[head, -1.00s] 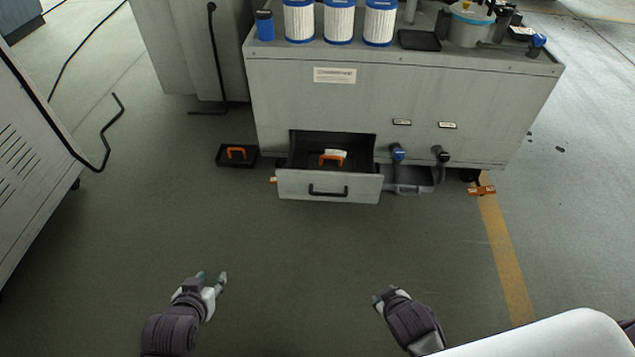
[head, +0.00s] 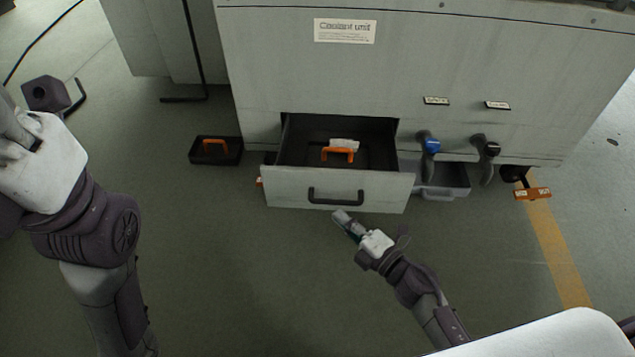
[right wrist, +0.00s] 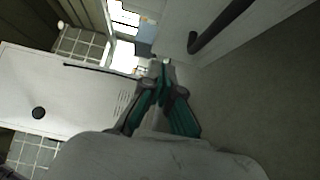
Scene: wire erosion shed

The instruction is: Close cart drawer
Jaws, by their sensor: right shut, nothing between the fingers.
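The grey cart (head: 300,60), labelled "Coolant unit", has its low drawer (head: 285,192) pulled open. The drawer front carries a black bar handle (head: 336,197) and also shows in the right wrist view (right wrist: 255,45), with the handle (right wrist: 215,28) at top. An orange-handled item (head: 339,155) and a white tag lie inside the drawer. My right gripper (head: 341,216) is shut and empty, just below the drawer front near the handle; I cannot tell whether it touches. In the right wrist view its fingertips (right wrist: 160,64) are together. My left arm is at the left; its gripper's fingers are not visible.
A blue-handled valve (head: 430,143), a dark valve (head: 487,147) and a grey bin (head: 447,180) are to the right. An orange caster pedal (head: 532,194) is farther right. The floor in front is clear.

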